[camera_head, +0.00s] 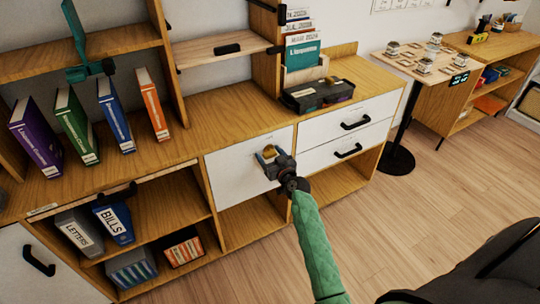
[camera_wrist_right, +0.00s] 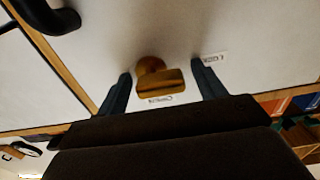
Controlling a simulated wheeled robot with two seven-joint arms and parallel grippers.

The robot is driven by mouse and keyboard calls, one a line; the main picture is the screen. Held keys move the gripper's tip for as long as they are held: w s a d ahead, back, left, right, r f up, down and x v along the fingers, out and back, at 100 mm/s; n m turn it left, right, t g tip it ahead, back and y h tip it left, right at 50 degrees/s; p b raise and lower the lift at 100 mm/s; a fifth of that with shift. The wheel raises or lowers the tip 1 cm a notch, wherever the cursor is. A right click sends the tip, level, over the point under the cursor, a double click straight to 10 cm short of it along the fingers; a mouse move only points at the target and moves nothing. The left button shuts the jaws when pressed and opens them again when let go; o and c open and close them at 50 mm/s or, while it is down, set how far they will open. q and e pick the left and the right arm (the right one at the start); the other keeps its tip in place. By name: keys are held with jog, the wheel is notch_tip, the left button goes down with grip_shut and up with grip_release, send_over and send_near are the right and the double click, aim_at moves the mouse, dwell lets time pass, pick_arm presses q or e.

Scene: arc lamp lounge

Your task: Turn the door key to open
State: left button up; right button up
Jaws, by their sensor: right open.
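The brass door key (camera_head: 268,152) sits in the white door (camera_head: 230,167) of the low wooden cabinet. In the right wrist view the key (camera_wrist_right: 160,82) shows a flat bow lying roughly level, in front of a round brass base. My right gripper (camera_head: 271,159) is at the door, open, with one finger on each side of the key. In the wrist view the open fingers (camera_wrist_right: 161,68) show gaps to the key on both sides. Two small labels (camera_wrist_right: 157,99) are on the door near the key, too small to read surely. My left gripper is not in view.
A dark box (camera_head: 318,94) stands on the cabinet top. White drawers (camera_head: 345,110) with black handles are right of the door. Books (camera_head: 115,112) stand to the left, binders (camera_head: 82,232) below. A small table (camera_head: 405,58) is at back right. The wooden floor between is clear.

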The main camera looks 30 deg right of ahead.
jog(key=c, duration=1)
